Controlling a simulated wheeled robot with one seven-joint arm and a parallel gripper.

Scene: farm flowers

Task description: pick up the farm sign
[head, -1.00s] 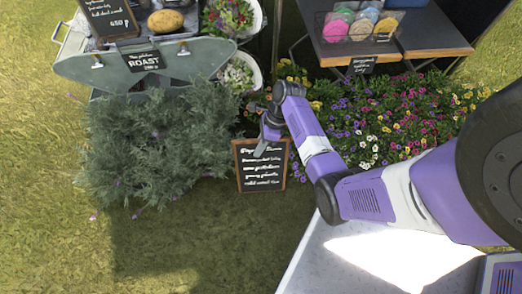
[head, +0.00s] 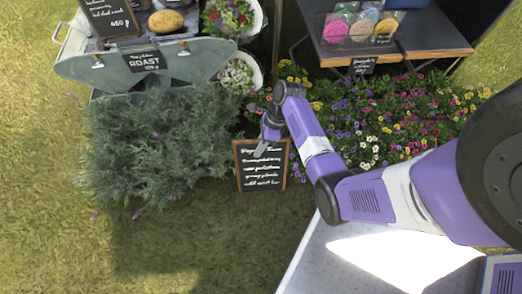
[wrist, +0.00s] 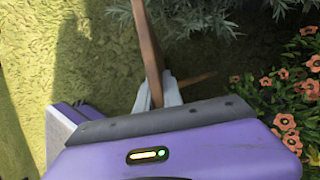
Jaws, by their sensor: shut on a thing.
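The farm sign (head: 262,170) is a black chalkboard with a brown wooden frame and white writing. It stands on the grass between the grey-green bush and the flower bed in the head view. My gripper (head: 262,148) is at the sign's top edge, and its fingers are shut on it. In the wrist view the sign's wooden frame (wrist: 149,50) shows edge-on, running up from the pale fingers (wrist: 166,95). The sign's face is hidden in the wrist view. I cannot tell whether its foot touches the grass.
A bushy grey-green plant (head: 150,145) is close on the left. Colourful flowers (head: 385,115) grow on the right and show as orange blooms in the wrist view (wrist: 286,122). Stall tables (head: 350,45) stand behind. Open grass (head: 190,250) lies in front.

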